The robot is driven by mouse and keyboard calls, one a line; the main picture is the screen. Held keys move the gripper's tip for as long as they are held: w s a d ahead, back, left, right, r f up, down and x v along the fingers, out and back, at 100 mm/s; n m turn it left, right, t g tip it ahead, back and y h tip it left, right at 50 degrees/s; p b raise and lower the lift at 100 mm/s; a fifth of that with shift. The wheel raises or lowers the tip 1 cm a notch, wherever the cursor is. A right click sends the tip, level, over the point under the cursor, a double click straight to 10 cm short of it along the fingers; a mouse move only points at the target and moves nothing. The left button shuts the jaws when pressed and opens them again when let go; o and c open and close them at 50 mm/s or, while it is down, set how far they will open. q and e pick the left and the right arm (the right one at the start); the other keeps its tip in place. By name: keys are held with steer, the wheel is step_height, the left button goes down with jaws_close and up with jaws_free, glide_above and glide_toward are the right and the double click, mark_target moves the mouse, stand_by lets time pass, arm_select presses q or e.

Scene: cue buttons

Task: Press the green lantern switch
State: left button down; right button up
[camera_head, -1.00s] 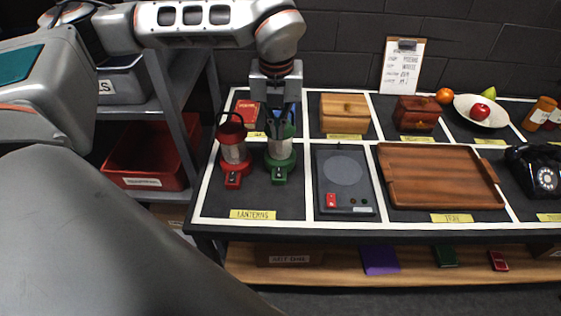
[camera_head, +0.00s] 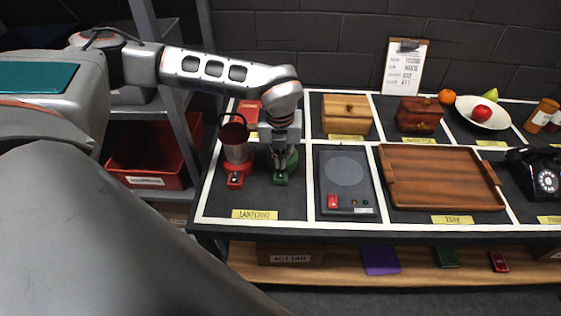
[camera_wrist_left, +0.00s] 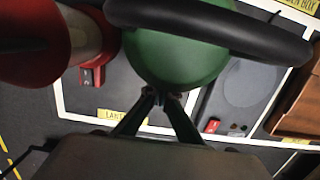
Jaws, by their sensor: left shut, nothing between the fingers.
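The green lantern (camera_head: 292,160) stands on the dark table in the lanterns section, mostly hidden behind my left gripper in the head view. Its green switch base (camera_head: 280,178) shows just below the fingertips. In the left wrist view the green lantern's top (camera_wrist_left: 178,55) and black handle fill the upper middle. My left gripper (camera_head: 280,172) is shut and empty, pointing down at the front of the green lantern. Its fingertips (camera_wrist_left: 168,97) meet near the lantern's edge in the wrist view; I cannot tell whether they touch the switch. My right gripper is not in view.
A red lantern (camera_head: 235,150) stands close on the left, its red switch base in front. A grey device (camera_head: 345,180) with a red switch lies to the right, beside a wooden tray (camera_head: 440,178). A "lanterns" label (camera_head: 254,214) lies at the front edge.

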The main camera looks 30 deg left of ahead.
arm_select(q)
steer(key=shift+w+f, duration=0.1)
steer(key=shift+f, duration=0.6)
